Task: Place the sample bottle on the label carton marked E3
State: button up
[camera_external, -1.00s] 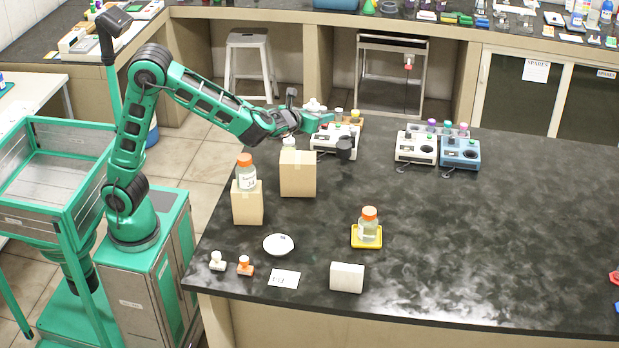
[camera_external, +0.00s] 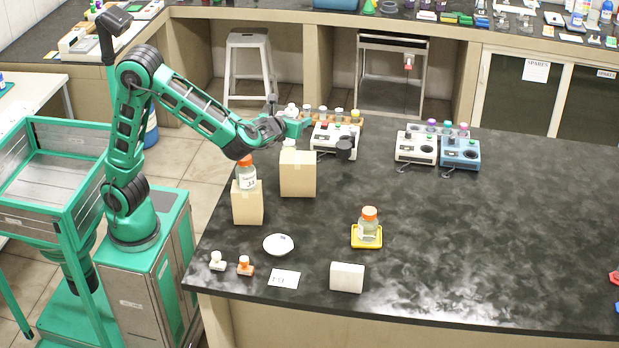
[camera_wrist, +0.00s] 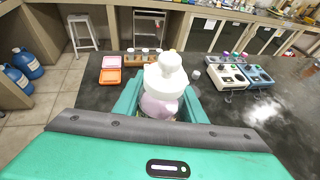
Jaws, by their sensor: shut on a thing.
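My gripper (camera_external: 298,124) is raised behind the larger carton, its fingers on both sides of a white-capped bottle with pinkish contents, seen in the wrist view (camera_wrist: 162,88). The larger brown carton (camera_external: 298,176) stands below and in front of the gripper. A smaller carton (camera_external: 248,206) bears an orange-capped, labelled bottle (camera_external: 246,175). Another orange-capped bottle (camera_external: 369,222) stands on a yellow tray (camera_external: 367,242). I cannot read an E3 mark on either carton.
A white dish (camera_external: 278,244), two stamps (camera_external: 216,261), a card (camera_external: 284,279) and a white block (camera_external: 347,278) lie near the front edge. Instruments (camera_external: 416,148) and a vial rack (camera_external: 349,120) stand at the back. The bench's right side is largely clear.

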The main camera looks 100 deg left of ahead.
jog(key=shift+w+d+f, duration=1.05)
jog(key=shift+w+d, duration=0.1)
jog(key=shift+w, duration=0.05)
jog(key=shift+f, duration=1.95)
jog(key=o, duration=1.2)
jog(key=shift+f, duration=0.1)
